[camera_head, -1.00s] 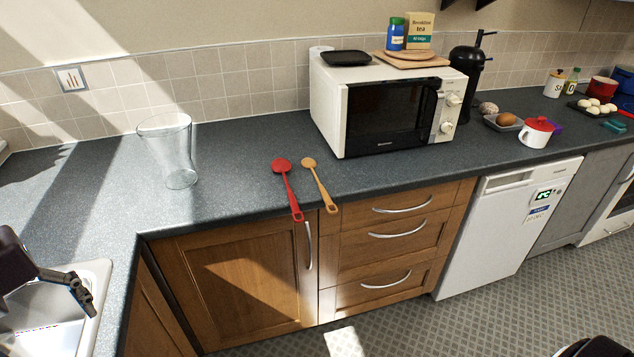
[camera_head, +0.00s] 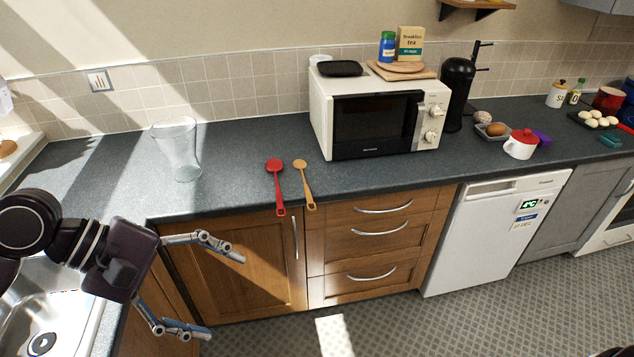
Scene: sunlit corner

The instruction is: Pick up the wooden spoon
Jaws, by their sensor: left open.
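The wooden spoon (camera_head: 305,182) lies on the dark countertop (camera_head: 232,172), its handle end at the front edge. A red spoon (camera_head: 277,186) lies just left of it, roughly parallel and apart from it. My left gripper (camera_head: 228,294) is open and empty, its two fingers spread wide. It is in front of the cabinet doors, to the lower left of both spoons and well apart from them. My right gripper is not in view.
A clear glass vase (camera_head: 178,150) stands on the counter left of the spoons. A white microwave (camera_head: 375,115) stands behind and right of them. The sink (camera_head: 60,315) is at the lower left. The counter between vase and red spoon is clear.

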